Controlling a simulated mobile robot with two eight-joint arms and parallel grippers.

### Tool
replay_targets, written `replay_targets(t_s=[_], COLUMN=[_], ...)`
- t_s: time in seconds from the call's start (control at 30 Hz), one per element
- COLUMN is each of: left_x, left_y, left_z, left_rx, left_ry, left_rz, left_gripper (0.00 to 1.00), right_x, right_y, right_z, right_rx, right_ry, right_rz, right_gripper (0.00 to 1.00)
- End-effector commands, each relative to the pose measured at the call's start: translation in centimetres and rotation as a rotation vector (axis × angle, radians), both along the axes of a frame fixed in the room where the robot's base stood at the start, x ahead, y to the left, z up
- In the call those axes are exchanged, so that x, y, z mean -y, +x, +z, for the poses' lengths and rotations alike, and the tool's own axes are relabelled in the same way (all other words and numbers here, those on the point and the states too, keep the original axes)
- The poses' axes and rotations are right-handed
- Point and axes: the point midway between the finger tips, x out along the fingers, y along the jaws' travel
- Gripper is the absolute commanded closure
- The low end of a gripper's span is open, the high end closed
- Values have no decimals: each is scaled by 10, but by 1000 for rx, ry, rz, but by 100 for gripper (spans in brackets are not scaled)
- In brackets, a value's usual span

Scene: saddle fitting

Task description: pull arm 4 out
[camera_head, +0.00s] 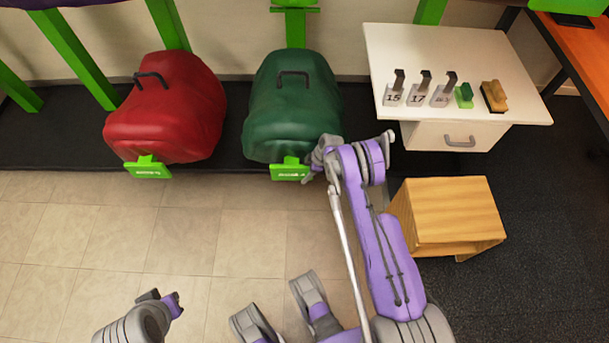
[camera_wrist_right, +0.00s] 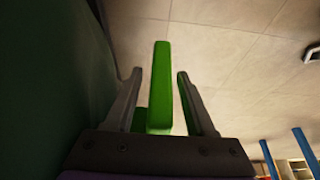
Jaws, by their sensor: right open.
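A green rack arm ends in a green plate (camera_head: 290,173) below the front of the green covered saddle (camera_head: 293,100); its label is too small to read. My right gripper (camera_head: 314,165) is at the right side of this plate. In the right wrist view, the green piece (camera_wrist_right: 160,90) stands between the two spread fingers of my right gripper (camera_wrist_right: 160,74), with a gap visible on each side. The green cover fills the left of that view. Part of my left arm's end (camera_head: 162,300) shows low at the left; its fingers cannot be made out clearly.
A red covered saddle (camera_head: 165,110) sits to the left on another green arm with its own plate (camera_head: 148,168). A white cabinet (camera_head: 455,50) with numbered tags and brushes stands at the right. A wooden stool (camera_head: 455,210) stands beside my right arm. The tiled floor in front is open.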

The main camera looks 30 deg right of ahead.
Motion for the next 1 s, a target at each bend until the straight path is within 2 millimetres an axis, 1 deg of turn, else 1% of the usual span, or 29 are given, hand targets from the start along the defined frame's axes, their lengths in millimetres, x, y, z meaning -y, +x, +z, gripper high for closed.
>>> replay_targets(t_s=[0.03, 0.13, 0.4, 0.43, 0.57, 0.6, 0.67, 0.7, 0.73, 1.0], left_x=[0, 0, 0, 0, 0, 0, 0, 0, 0, 0], left_y=[0, 0, 0, 0, 0, 0, 0, 0, 0, 0], left_z=[-2, -2, -2, -2, -2, -2, -2, -2, -2, -2], left_rx=[-1, -1, -1, -1, -1, -1, -1, -1, -1, -1], left_ry=[0, 0, 0, 0, 0, 0, 0, 0, 0, 0], left_rz=[0, 0, 0, 0, 0, 0, 0, 0, 0, 0], left_gripper=[100, 100, 100, 100, 100, 100, 100, 100, 100, 100], right_x=[-2, -3, -4, -4, -4, -4, -4, -4, -4, -4], right_y=[1, 2, 2, 2, 2, 2, 2, 2, 2, 2], right_z=[-5, -9, -10, -10, -10, -10, -10, -10, -10, -10], right_rx=[0, 0, 0, 0, 0, 0, 0, 0, 0, 0], right_ry=[0, 0, 0, 0, 0, 0, 0, 0, 0, 0], right_rz=[0, -1, -1, -1, -1, -1, -1, -1, -1, -1], right_gripper=[45, 45, 45, 47, 70, 77, 88, 95, 100, 100])
